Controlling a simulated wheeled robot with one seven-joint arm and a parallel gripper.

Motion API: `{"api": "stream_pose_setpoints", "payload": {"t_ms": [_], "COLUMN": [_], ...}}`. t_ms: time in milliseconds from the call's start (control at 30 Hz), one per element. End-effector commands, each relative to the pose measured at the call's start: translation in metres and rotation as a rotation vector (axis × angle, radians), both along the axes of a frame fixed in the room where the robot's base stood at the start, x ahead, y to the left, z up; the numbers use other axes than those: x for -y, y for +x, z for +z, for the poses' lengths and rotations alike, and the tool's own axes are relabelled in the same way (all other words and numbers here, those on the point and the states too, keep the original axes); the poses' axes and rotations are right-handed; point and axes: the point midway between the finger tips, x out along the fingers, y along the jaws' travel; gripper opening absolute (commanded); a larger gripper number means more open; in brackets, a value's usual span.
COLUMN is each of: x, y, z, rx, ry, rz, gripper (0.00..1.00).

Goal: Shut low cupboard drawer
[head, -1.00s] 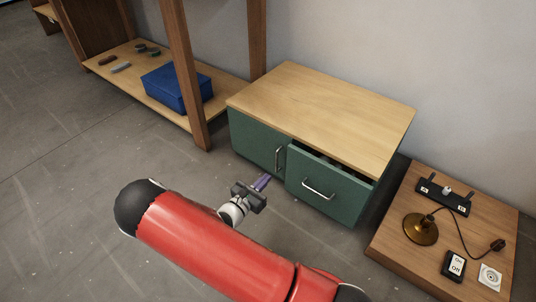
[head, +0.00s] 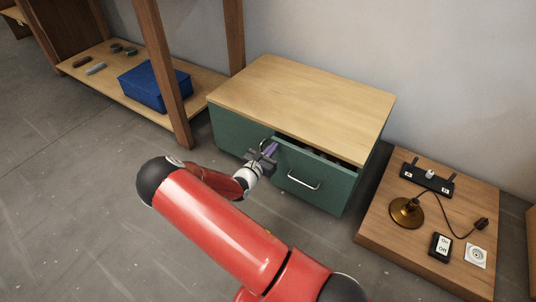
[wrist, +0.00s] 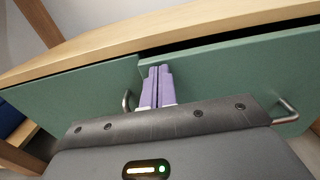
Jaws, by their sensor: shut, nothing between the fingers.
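The low cupboard (head: 300,90) is green with a pale wooden top. Its right-hand drawer (head: 315,185) stands partly open, with a dark gap above its front and something dim inside. The drawer has a metal bar handle (head: 304,182), which also shows at the right in the wrist view (wrist: 288,112). The left front panel (head: 232,130) is flush. My gripper (head: 270,149) has purple fingers, shut and empty. In the wrist view the fingertips (wrist: 158,72) overlap the drawer front's left edge; I cannot tell whether they touch it.
A low wooden board (head: 375,225) to the right carries a brass lamp base (head: 406,212), a black terminal strip (head: 427,178), a switch (head: 440,246) and a socket (head: 476,256). A shelf at left holds a blue box (head: 155,85). The floor in front is clear.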

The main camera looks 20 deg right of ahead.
Motion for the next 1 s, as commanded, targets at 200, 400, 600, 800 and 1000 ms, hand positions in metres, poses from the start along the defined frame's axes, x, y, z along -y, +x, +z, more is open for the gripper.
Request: {"api": "stream_pose_setpoints", "payload": {"t_ms": [200,400,600,800,1000], "x": [0.001,0.006,0.032,0.039,0.040], "y": [0.000,0.004,0.024,0.031,0.032], "z": [0.000,0.000,-0.001,0.000,0.001], "rx": [0.000,0.000,0.000,-0.001,0.001], "ry": [0.000,0.000,0.001,-0.001,-0.002], "rz": [0.000,-0.002,-0.004,0.000,0.001], "gripper": [0.00,0.00,0.00,0.00,0.00]}}
